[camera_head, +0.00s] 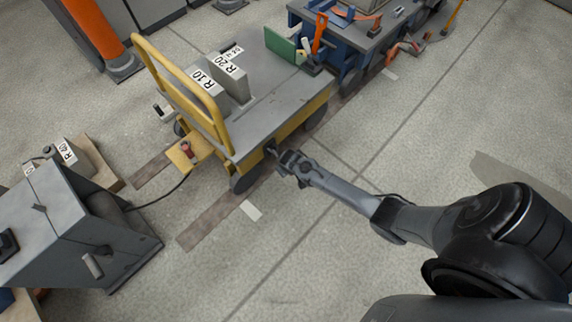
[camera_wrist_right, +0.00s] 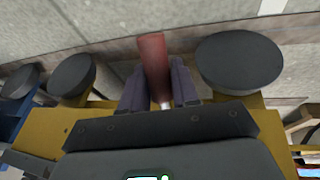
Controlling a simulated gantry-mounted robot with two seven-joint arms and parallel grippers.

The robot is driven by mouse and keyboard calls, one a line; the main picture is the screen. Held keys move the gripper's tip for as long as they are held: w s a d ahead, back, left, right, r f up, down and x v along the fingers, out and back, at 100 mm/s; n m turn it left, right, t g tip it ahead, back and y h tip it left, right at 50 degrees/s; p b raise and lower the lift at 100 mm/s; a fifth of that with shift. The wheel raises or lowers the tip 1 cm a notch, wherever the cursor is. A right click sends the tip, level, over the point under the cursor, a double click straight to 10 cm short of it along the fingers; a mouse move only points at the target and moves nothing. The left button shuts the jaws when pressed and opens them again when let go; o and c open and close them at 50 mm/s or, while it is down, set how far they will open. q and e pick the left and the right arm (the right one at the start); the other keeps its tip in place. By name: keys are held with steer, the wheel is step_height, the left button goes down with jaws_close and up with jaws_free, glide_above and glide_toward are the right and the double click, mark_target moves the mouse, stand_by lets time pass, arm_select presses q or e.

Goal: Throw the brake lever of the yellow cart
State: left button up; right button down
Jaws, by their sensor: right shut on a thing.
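The yellow cart (camera_head: 305,117) stands in the upper middle of the head view, with a grey deck and a tall yellow push rail. My right gripper (camera_head: 279,161) is at the low front side of the cart, close to a wheel. In the right wrist view, the gripper (camera_wrist_right: 157,88) has its two dark fingers on either side of a red brake lever (camera_wrist_right: 152,56), shut on it. The lever sticks out from the cart's yellow frame (camera_wrist_right: 92,112) between black wheels. In the head view the lever is hidden by the gripper. My left gripper is not in view.
Grey blocks with labels (camera_head: 236,84) and a green panel (camera_head: 280,45) are on the deck. A yellow step with a red piece (camera_head: 187,150) sits beside the cart. A grey machine (camera_head: 70,222) stands at left, a blue cart (camera_head: 350,62) behind. Floor at front is clear.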

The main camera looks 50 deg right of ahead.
steer(key=r+g+p, duration=0.2)
steer(key=p, duration=0.1)
steer(key=shift+s+r, duration=0.1)
steer(key=shift+s, duration=0.1)
steer(key=shift+r+g+p, duration=0.2)
steer(key=shift+g+p, duration=0.2)
steer(key=shift+p, duration=0.15)
steer(key=shift+s+r+g+p, duration=0.1)
steer(key=shift+r+g+p, duration=0.25)
steer(key=shift+g, duration=0.35)
steer(key=shift+s+r+n+g, duration=0.15)
steer(key=shift+r+n+g, duration=0.4)
steer(key=shift+g, duration=0.55)
steer(key=shift+r, duration=0.15)
steer(key=c, duration=0.9)
jaws_free()
steer(key=shift+c, duration=0.2)
